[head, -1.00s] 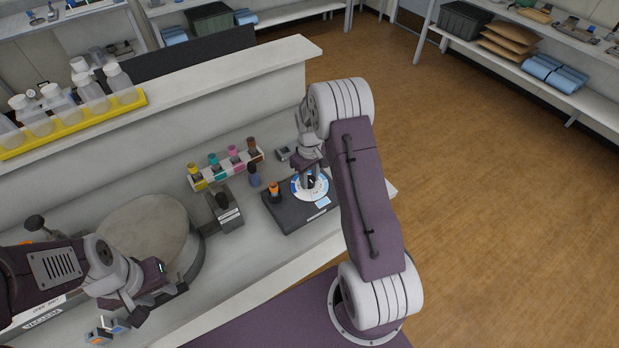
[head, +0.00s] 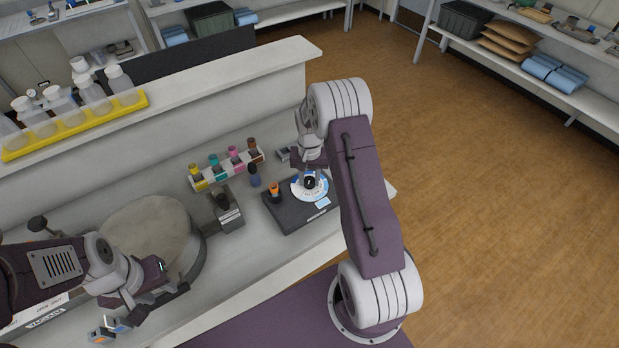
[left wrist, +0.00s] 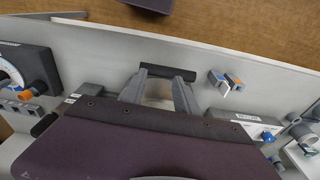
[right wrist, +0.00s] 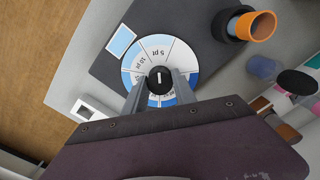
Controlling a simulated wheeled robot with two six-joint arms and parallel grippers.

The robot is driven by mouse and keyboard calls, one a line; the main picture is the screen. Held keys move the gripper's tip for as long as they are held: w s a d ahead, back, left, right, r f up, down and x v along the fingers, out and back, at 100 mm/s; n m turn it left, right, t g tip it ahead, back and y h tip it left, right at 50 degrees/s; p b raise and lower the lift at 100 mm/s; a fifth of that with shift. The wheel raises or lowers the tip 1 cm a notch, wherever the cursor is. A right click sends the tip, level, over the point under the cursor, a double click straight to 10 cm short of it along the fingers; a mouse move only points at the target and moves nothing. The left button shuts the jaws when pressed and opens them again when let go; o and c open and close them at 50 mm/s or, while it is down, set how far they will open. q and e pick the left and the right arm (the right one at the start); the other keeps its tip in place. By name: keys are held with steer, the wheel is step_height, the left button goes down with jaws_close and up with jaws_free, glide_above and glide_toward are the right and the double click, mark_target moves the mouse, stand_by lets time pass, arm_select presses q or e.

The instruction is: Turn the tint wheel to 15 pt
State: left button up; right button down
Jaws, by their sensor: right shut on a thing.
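The tint wheel (head: 322,190) is a round white and blue dial with a black centre knob (right wrist: 160,79), on a dark base (head: 290,214). In the right wrist view its sectors read "5 pt" and "10 pt", upside down; the near part is hidden by my fingers. A light blue plate (right wrist: 121,41) lies beside the dial. My right gripper (right wrist: 157,88) is shut on the knob, one finger on each side. My left gripper (left wrist: 158,78) is apart from the wheel, over the bench's left part, its fingers open with a gap between them.
An orange-topped post (head: 274,187) stands on the same base. A rack of coloured vials (head: 228,170), a dark blue bottle (head: 254,177) and a grey device (head: 229,215) stand nearby. A round drum (head: 147,232) stands near my left arm. Bottles in a yellow tray (head: 75,125) line the upper shelf.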

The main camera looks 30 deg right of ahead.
mark_target(309, 180)
steer(key=m, duration=0.5)
steer(key=shift+m, duration=0.3)
steer(key=m, duration=0.5)
steer(key=shift+r+p, duration=0.1)
steer(key=shift+p, duration=0.2)
steer(key=shift+m, duration=0.4)
steer(key=c, duration=1)
jaws_free()
steer(key=shift+a, duration=0.1)
steer(key=shift+r, duration=0.1)
step_height(309, 180, up, 9)
steer(key=shift+f+b, duration=0.1)
steer(key=shift+b, duration=0.6)
